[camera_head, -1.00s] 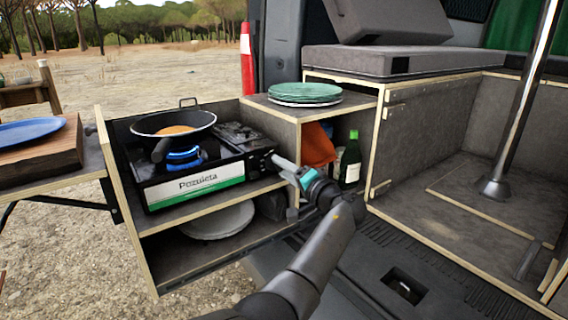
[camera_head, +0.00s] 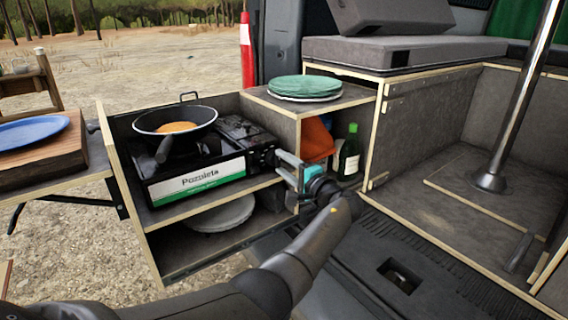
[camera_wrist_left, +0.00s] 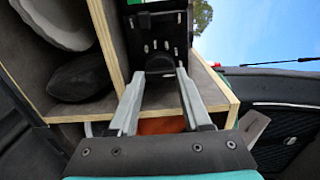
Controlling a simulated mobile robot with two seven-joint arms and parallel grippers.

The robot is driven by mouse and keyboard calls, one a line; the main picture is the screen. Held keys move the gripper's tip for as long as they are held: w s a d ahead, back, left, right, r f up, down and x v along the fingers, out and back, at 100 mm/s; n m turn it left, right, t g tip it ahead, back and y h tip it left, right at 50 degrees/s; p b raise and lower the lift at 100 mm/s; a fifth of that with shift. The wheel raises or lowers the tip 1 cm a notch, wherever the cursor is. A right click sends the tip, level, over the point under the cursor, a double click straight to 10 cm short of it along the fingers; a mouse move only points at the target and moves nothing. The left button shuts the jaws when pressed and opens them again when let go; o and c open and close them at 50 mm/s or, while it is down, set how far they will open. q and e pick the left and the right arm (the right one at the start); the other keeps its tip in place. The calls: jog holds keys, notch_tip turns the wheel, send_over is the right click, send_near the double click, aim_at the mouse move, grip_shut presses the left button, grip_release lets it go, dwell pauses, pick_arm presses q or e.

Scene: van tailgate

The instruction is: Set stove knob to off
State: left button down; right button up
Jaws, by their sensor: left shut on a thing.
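The black camping stove (camera_head: 205,175) with a white and green front label stands on the upper shelf of the pull-out unit. Its end face also shows in the left wrist view (camera_wrist_left: 148,24). A dark round stove knob (camera_wrist_left: 160,63) sits at that end, between my left fingertips. My left gripper (camera_head: 281,158) is at the stove's right end and is shut on the knob; its fingers show in the left wrist view (camera_wrist_left: 158,78). In the head view the knob is hidden by the gripper. No flame shows under the pan (camera_head: 150,121). My right gripper is not in view.
The pan holds orange-brown food. Green plates (camera_head: 308,86) stand on the counter to the right. A green bottle (camera_head: 350,153) and an orange item (camera_head: 317,139) are in the cubby below. A wooden board with a blue plate (camera_head: 30,132) is at left.

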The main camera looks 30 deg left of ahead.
pick_arm(q)
jog(key=shift+r, duration=0.1)
jog(key=shift+c, duration=1.7)
grip_release()
jog(key=shift+d, duration=0.15)
jog(key=p+v, duration=0.3)
jog(key=v, duration=1.2)
jog(key=shift+p, duration=0.4)
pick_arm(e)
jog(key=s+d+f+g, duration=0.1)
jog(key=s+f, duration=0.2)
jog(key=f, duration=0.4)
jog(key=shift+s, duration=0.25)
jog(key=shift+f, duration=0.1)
